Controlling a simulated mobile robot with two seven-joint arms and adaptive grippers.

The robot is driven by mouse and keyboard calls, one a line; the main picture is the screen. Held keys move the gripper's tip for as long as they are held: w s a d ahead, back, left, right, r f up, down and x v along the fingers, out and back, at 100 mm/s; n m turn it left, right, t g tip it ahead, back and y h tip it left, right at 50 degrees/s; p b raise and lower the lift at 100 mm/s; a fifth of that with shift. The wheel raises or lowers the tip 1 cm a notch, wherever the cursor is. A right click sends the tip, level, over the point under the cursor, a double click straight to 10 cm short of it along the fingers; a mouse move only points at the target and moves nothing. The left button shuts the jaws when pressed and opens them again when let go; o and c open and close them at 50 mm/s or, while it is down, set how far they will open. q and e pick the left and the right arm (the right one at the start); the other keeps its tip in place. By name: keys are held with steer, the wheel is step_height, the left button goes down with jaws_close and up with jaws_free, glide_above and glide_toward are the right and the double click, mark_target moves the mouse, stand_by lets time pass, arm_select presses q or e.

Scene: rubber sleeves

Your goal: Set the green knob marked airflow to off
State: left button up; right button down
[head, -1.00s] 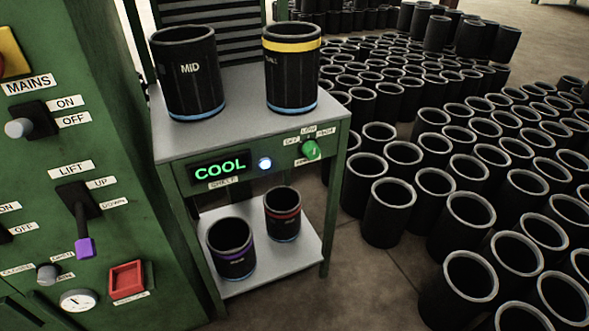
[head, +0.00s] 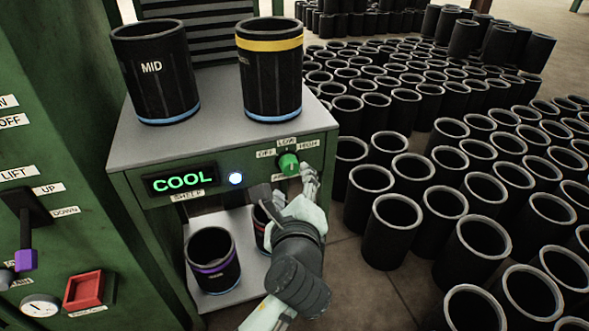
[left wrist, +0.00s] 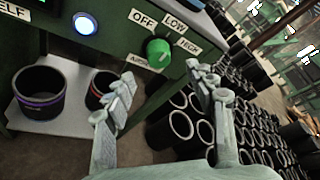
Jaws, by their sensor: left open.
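The green airflow knob (head: 288,163) is on the front panel of the small stand, right of the lit COOL display. Labels OFF, LOW and HIGH sit around it, with a partly hidden label below. In the left wrist view the knob (left wrist: 158,52) is just beyond the fingers, and its pointer direction is hard to tell. My left gripper (head: 290,190) is just below and in front of the knob, seemingly apart from it. In the left wrist view its fingers (left wrist: 160,100) are spread and empty. My right gripper is not in view.
Black sleeves stand on the stand's top (head: 215,125) and lower shelf (head: 235,290). Many black sleeves (head: 390,230) crowd the floor to the right. A round lit button (head: 236,179) sits beside the display.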

mark_target(291, 170)
arm_select(q)
steer(key=x, duration=0.7)
steer(key=shift+w+f, duration=0.1)
steer(key=shift+f, duration=0.05)
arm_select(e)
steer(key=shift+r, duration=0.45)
arm_select(q)
steer(key=shift+c, duration=0.3)
steer(key=c, duration=1.1)
